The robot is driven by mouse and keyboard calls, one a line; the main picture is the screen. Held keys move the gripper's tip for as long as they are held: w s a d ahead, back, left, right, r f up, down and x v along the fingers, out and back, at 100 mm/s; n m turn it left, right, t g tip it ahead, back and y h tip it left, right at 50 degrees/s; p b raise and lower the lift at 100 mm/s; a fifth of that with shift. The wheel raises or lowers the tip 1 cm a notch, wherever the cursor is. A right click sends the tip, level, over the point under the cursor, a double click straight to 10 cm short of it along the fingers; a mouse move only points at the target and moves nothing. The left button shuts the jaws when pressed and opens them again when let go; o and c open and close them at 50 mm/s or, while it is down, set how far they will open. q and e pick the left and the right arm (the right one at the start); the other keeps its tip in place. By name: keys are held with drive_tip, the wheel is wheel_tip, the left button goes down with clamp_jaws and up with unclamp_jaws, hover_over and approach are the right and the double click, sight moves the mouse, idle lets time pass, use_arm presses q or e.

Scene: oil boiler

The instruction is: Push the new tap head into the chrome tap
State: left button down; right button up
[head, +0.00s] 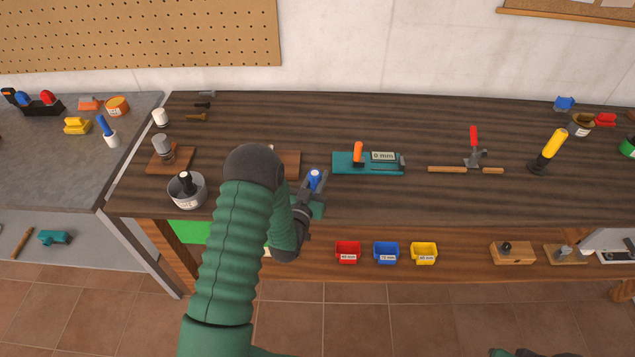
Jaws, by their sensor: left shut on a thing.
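My left gripper (310,189) is over the middle of the dark workbench, its arm coming up from below. It is shut on a small part with a blue top (314,179), which may be the tap head; the fingers hide most of it. Grey metal shows around the blue top, and I cannot tell whether that is tap or gripper. No chrome tap can be clearly made out; my forearm covers the bench just left of the gripper. Of my right arm only a green and dark piece shows at the bottom edge, too little to read its jaws.
A wooden block (289,160) is partly behind my forearm. A grey pot (187,193) stands left. Red (348,254), blue (386,254) and yellow (424,254) bins sit below the front edge.

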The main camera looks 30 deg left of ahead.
use_arm(q)
wheel_tip(320, 180, up, 3)
drive_tip(key=shift+d+f, duration=0.1)
drive_tip(key=shift+f, duration=0.1)
drive_tip(key=s+a+r+b, duration=0.1)
drive_tip(key=s+a, duration=0.1)
drive_tip(key=s, duration=0.5)
drive_tip(key=s+a+b, duration=0.2)
drive_tip(key=s+a, duration=0.1)
drive_tip(key=s, duration=0.5)
drive_tip(key=shift+s+r, duration=0.15)
drive_tip(key=shift+r, duration=0.2)
drive_tip(key=shift+d, duration=0.15)
